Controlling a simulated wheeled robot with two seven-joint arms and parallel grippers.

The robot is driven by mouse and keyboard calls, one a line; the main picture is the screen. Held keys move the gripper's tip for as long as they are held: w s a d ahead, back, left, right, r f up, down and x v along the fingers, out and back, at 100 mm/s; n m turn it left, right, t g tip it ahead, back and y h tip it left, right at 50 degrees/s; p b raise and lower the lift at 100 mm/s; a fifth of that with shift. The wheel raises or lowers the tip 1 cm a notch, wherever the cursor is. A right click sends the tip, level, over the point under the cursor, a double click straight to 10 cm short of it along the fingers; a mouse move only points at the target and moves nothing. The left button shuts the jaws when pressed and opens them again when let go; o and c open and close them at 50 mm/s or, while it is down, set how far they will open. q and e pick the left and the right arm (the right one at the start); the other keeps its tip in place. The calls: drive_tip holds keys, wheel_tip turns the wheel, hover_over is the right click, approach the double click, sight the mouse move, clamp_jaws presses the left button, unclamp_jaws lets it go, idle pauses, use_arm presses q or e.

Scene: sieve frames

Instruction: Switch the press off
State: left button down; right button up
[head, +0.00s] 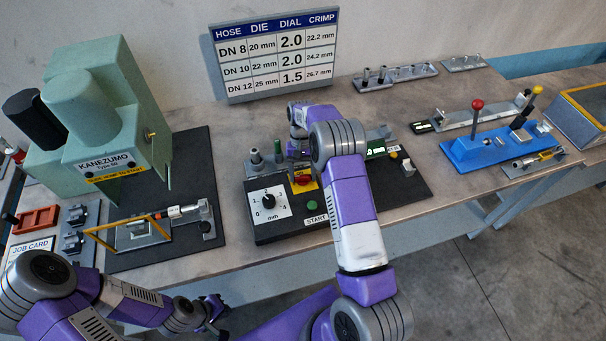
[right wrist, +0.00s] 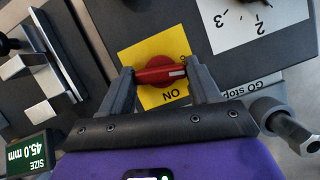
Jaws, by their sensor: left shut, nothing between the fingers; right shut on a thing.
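The other label is partly hidden. My left gripper (head: 217,309) is shut and empty, low in front of the bench.
The white dial (head: 269,203) and green START button (head: 312,205) are close to the switch. A green Kanezumo machine (head: 90,110) stands left. A blue fixture with levers (head: 490,148) stands right. A sign (head: 278,57) is at the back.

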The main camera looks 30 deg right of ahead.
drive_tip(key=shift+w+r+n+h, duration=0.1)
drive_tip(key=shift+n+h, duration=0.3)
drive_tip(key=shift+n, duration=0.9)
drive_tip(key=o, duration=1.1)
drive_tip(key=shift+c, duration=0.2)
drive_tip(key=v, duration=0.7)
drive_tip(key=shift+w+r+b, duration=0.2)
drive_tip(key=shift+b, duration=0.1)
drive_tip(key=shift+a, duration=0.1)
